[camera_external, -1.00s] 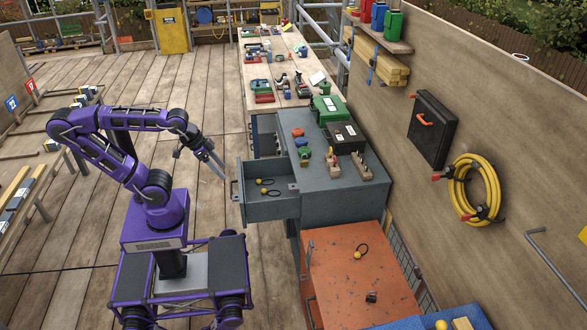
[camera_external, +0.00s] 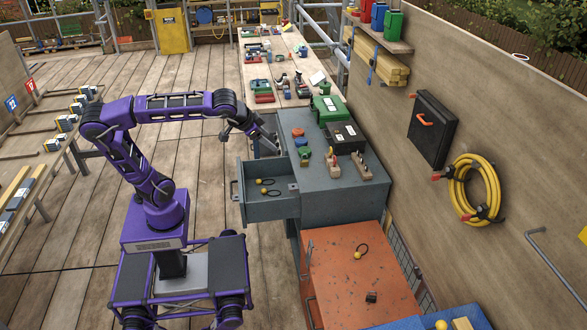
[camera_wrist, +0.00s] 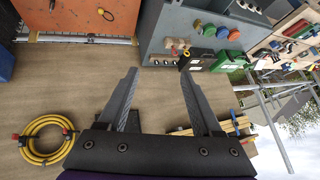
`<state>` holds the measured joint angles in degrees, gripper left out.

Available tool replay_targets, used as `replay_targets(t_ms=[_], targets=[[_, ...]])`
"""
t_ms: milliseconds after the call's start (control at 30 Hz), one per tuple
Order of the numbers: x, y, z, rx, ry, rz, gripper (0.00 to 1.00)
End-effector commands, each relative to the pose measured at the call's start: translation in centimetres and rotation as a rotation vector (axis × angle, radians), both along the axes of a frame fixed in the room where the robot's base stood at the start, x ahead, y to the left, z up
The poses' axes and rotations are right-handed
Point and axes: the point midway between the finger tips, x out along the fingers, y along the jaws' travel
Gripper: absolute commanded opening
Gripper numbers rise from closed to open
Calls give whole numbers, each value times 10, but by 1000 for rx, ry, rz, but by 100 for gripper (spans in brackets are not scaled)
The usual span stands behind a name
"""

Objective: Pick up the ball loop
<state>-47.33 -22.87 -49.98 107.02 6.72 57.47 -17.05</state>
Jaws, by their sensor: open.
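Ball loops, each a yellow ball with a dark loop, show in the external view. Two lie in the open grey drawer: one ball loop (camera_external: 259,181) at the back and one ball loop (camera_external: 264,191) in front of it. Another ball loop (camera_external: 358,254) lies on the orange cabinet top; an orange surface with a yellow ball and loop (camera_wrist: 107,14) also shows at the top of the wrist view. My gripper (camera_external: 272,146) is above and behind the drawer, beside the grey cabinet. In the wrist view my gripper (camera_wrist: 163,75) has its fingers apart with nothing between them.
The drawer (camera_external: 268,209) sticks out left from the grey cabinet (camera_external: 335,197). On that cabinet stand a black box (camera_external: 344,136), a green case (camera_external: 328,109) and small tools. A yellow hose (camera_external: 487,188) hangs on the right wall.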

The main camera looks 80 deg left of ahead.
Motion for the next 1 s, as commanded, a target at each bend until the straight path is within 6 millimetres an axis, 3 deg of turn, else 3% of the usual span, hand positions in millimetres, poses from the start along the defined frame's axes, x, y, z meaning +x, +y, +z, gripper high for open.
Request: replay_targets(t_ms=[100, 200, 667, 800, 1000], targets=[[33, -4, 16, -25, -27, 24, 66], [50, -8, 28, -48, -50, 33, 66], [91, -7, 73, -156, -142, 69, 66], [98, 15, 86, -265, -185, 149, 66], [100, 51, 77, -424, -207, 299, 66]])
